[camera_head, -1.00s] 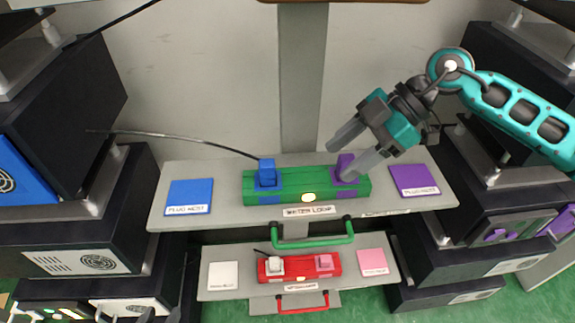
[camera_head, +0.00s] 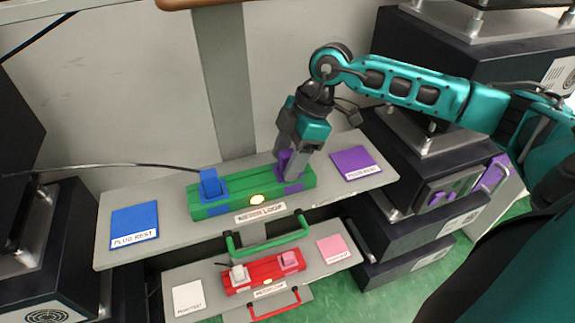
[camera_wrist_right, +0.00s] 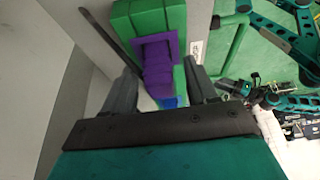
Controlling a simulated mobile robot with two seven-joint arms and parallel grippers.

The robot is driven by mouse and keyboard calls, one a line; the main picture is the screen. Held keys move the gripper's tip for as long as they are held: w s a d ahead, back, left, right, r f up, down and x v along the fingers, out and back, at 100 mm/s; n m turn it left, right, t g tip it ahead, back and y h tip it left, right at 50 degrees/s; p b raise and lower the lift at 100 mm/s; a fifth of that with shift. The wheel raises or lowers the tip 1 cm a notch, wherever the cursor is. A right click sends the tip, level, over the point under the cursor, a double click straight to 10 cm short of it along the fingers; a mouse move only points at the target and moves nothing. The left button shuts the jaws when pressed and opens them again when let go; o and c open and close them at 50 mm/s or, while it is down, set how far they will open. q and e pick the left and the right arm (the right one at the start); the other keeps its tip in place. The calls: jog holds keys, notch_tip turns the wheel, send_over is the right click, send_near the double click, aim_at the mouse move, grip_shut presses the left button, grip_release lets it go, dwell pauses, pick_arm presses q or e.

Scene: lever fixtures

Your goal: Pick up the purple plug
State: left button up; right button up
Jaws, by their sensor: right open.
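The purple plug (camera_head: 287,160) stands in the right end of the green block (camera_head: 235,197) on the upper grey shelf. My right gripper (camera_head: 288,166) is lowered over it with its fingers on either side. In the right wrist view the purple plug (camera_wrist_right: 158,75) lies between the two open fingers of the gripper (camera_wrist_right: 160,92), and a gap shows on at least the right side. I cannot tell whether the fingers touch it. My left gripper is not in view.
A blue plug (camera_head: 210,183) with a cable sits in the block's left end. A purple rest pad (camera_head: 356,162) and a blue rest pad (camera_head: 134,224) flank the block. A green handle (camera_head: 268,241) is at the shelf front. Below is a red block (camera_head: 262,273) with white and pink plugs.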

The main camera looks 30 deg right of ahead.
jog(key=shift+c, duration=0.2)
jog(key=c, duration=1)
jog(key=shift+r, duration=0.15)
